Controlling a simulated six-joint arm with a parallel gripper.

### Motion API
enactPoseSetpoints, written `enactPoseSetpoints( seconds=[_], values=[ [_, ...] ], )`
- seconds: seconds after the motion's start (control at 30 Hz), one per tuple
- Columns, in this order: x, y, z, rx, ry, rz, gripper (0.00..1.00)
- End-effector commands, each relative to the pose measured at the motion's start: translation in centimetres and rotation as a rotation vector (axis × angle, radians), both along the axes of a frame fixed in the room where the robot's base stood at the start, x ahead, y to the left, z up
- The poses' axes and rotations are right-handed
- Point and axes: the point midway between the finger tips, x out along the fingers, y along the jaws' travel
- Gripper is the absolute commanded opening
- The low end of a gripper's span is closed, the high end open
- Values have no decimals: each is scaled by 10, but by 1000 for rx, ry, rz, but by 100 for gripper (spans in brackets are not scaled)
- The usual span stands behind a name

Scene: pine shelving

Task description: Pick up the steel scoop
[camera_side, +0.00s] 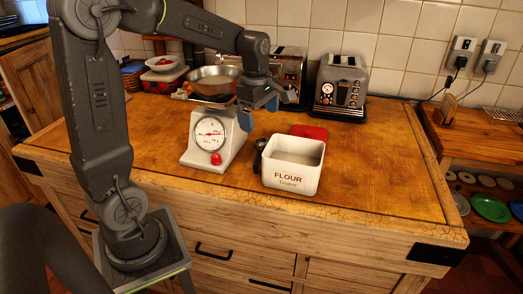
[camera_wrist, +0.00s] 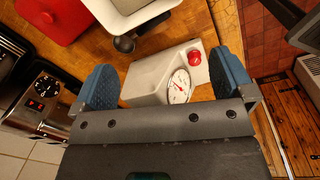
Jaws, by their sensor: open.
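The steel scoop seems to be the small dark-ended object (camera_side: 259,150) against the left side of the white flour tin (camera_side: 291,178). In the wrist view its dark rounded end (camera_wrist: 124,44) shows beside the tin (camera_wrist: 136,16); I cannot tell how much of the scoop is hidden. My gripper (camera_side: 258,111) is above the counter, between the scale and the tin and higher than the scoop. Its blue fingers are wide apart in the wrist view (camera_wrist: 165,80), with nothing held between them. The scoop lies beyond the fingertips there.
A white kitchen scale (camera_side: 212,140) with a steel pan (camera_side: 214,80) stands left of the tin, close to my gripper. A red lid (camera_side: 309,131) lies behind the tin. A toaster (camera_side: 340,88) stands at the back. The counter's right side (camera_side: 395,160) is clear.

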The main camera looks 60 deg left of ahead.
Motion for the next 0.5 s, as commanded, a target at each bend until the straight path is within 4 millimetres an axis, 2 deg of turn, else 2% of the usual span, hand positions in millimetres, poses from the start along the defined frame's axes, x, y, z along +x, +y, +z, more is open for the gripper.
enactPoseSetpoints(
  seconds=[0.03, 0.1, 0.2, 0.37, 0.5],
  values=[
    [7, 14, -10, -17, 24, 115, 100],
    [14, 27, -19, -34, 46, 254, 100],
    [19, 40, -27, -47, 66, 384, 100],
    [21, 46, -40, -52, 79, 453, 100],
    [21, 46, -65, -53, 80, 452, 100]
  ],
)
